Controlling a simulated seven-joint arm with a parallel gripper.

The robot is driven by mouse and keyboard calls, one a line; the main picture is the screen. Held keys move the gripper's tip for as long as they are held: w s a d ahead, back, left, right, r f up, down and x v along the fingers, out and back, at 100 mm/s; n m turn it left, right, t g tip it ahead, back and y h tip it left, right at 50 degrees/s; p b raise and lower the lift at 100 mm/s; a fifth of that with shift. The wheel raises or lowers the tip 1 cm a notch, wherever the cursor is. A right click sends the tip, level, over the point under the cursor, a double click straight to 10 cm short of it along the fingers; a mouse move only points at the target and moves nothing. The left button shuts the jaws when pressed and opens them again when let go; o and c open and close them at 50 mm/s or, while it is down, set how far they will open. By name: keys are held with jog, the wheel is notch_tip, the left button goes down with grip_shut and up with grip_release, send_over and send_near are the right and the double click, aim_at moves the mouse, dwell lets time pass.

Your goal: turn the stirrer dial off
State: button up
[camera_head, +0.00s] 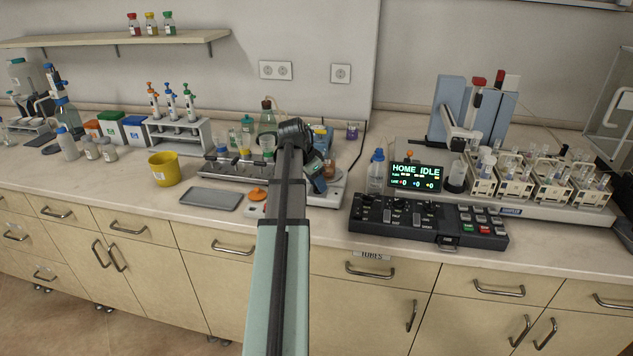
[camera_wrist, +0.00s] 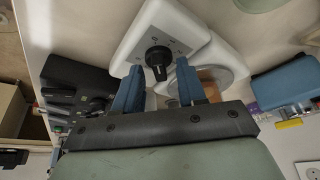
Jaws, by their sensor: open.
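The stirrer dial (camera_wrist: 157,58) is a black knob with a raised grip bar, on the white sloped front of the stirrer (camera_wrist: 133,45) in the wrist view. My gripper (camera_wrist: 157,70) is open, with one blue finger on each side of the dial. Gaps show between the fingers and the knob, and nothing is held. In the head view the white stirrer base (camera_head: 328,199) shows just right of my arm. The dial is hidden there. The small marks around the dial are too small to read.
A black control panel (camera_head: 428,222) and a lit display (camera_head: 416,178) stand to the right of the stirrer. A grey tray (camera_head: 212,198) and a yellow cup (camera_head: 163,169) are to the left. In the wrist view a blue object (camera_wrist: 285,82) is at the right.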

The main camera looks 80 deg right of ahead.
jog(key=v, duration=1.4)
jog(key=shift+f, duration=0.1)
dwell(0.4)
